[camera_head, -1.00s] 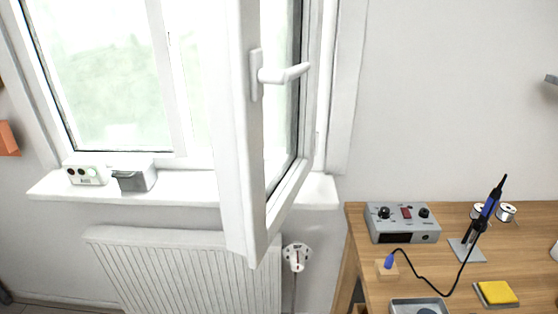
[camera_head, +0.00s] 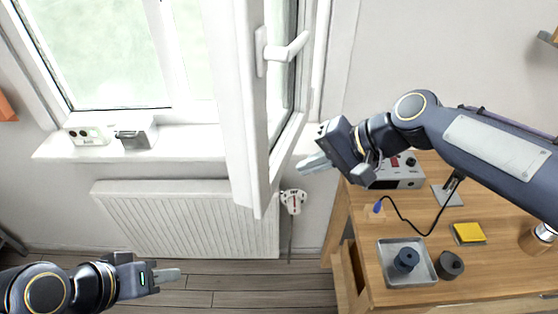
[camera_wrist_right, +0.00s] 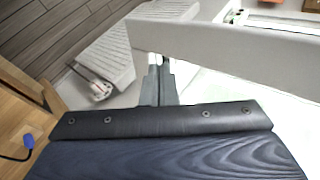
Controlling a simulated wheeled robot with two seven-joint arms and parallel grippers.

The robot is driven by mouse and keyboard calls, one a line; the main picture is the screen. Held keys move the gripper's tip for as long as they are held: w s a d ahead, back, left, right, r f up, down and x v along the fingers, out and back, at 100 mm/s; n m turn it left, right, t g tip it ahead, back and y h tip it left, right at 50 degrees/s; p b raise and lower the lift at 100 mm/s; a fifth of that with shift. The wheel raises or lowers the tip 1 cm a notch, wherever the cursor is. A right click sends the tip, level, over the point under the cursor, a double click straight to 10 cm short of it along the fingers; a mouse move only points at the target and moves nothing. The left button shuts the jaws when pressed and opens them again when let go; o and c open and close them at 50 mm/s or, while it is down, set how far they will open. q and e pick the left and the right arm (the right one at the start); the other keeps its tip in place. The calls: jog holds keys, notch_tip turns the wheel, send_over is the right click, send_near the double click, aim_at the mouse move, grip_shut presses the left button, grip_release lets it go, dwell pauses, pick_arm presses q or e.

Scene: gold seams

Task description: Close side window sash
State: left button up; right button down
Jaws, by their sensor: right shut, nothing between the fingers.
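The white side window sash (camera_head: 247,125) stands swung open into the room, its edge toward me. Its white handle (camera_head: 285,48) sticks out to the right, level. In the right wrist view the sash (camera_wrist_right: 235,52) crosses the upper right as a pale bar. My right gripper (camera_head: 312,164) is shut and empty, just right of the sash's lower part; whether it touches is unclear. Its fingertips also show in the wrist view (camera_wrist_right: 160,65), close to the sash. My left gripper (camera_head: 168,275) is low at the left, far from the sash; its finger gap cannot be made out.
The sill (camera_head: 190,142) holds a white box (camera_head: 88,135) and a grey box (camera_head: 134,133). A radiator (camera_head: 180,215) is below, with a white and red fitting (camera_head: 293,199) beside it. A wooden workbench (camera_head: 360,258) with a grey station and a tray (camera_head: 390,275) stands right.

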aim_at(265, 171)
jog(key=a, duration=0.1)
jog(key=w+a+f+p, duration=0.1)
jog(key=a, duration=0.1)
jog(key=a+f, duration=0.1)
jog(key=a, duration=0.1)
jog(key=shift+w+p, duration=0.3)
jog(key=shift+w, duration=0.1)
jog(key=shift+w+a+f, duration=0.1)
jog(key=shift+w+a, duration=0.1)
jog(key=shift+a, duration=0.3)
